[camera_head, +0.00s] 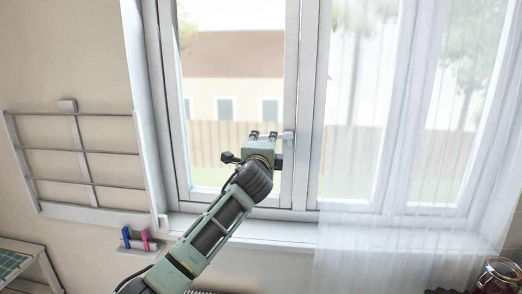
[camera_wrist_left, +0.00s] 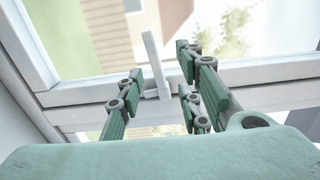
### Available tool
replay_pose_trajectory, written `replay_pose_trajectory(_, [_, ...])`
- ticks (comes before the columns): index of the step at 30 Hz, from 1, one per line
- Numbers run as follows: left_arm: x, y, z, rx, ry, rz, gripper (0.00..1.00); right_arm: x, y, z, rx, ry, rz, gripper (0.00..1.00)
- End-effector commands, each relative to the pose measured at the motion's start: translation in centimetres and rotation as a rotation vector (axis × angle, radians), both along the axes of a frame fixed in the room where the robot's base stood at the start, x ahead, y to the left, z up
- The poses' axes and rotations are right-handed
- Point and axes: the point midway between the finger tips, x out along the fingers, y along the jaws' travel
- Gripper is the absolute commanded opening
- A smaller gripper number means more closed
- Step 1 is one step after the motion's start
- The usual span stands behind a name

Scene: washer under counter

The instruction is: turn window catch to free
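The window catch (camera_wrist_left: 152,60) is a small white lever on a base on the white window frame. In the left wrist view it stands between and just beyond my left gripper's spread fingers (camera_wrist_left: 160,75). Gaps show on both sides, so the fingers look apart from it. In the head view my left gripper (camera_head: 268,138) is up at the window frame, beside the light catch (camera_head: 287,136), whose lower part is partly hidden by the gripper. The window sash (camera_head: 290,70) looks closed. My right gripper is in neither view.
A sheer curtain (camera_head: 400,200) hangs over the right panes. A wall drying rack (camera_head: 80,150) is at the left, with blue and pink pegs (camera_head: 135,240) below it. The sill (camera_head: 250,232) looks clear. A glass jar (camera_head: 497,275) stands at the lower right.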

Motion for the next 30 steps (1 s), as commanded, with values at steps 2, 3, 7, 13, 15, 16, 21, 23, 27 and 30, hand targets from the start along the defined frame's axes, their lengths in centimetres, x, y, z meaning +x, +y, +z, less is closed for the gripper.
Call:
replay_pose_trajectory(2, [-1.2, 0.1, 0.0, 0.001, -0.001, -0.001, 0.33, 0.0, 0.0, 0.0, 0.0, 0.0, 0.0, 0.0])
replay_pose_trajectory(3, [-1.8, 0.1, -0.1, 0.001, -0.001, -0.001, 0.33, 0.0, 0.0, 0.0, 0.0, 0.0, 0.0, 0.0])
replay_pose_trajectory(7, [-3.6, 0.2, 0.0, 0.0, -0.001, -0.003, 0.33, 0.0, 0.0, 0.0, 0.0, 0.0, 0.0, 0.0])
replay_pose_trajectory(13, [-5.4, 0.3, 0.1, 0.001, 0.0, -0.002, 0.33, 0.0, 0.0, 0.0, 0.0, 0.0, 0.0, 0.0])
replay_pose_trajectory(15, [-5.7, 0.3, 0.1, 0.001, 0.0, -0.002, 0.33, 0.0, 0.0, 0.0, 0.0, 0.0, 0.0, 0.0])
replay_pose_trajectory(16, [-5.8, 0.3, 0.1, 0.001, 0.0, -0.001, 0.33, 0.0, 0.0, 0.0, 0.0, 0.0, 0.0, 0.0])
replay_pose_trajectory(21, [-5.9, 0.3, 0.1, 0.001, 0.001, 0.0, 0.33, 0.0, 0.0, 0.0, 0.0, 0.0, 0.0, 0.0])
replay_pose_trajectory(23, [-5.9, 0.3, 0.1, 0.001, 0.001, -0.001, 0.33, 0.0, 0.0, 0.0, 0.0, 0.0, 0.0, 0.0])
replay_pose_trajectory(27, [-5.9, 0.5, -0.2, 0.015, -0.002, 0.003, 0.25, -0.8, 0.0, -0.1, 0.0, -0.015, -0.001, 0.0])
replay_pose_trajectory(30, [-6.3, 1.5, -2.0, 0.116, -0.016, 0.027, 0.16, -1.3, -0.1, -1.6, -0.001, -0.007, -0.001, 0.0])
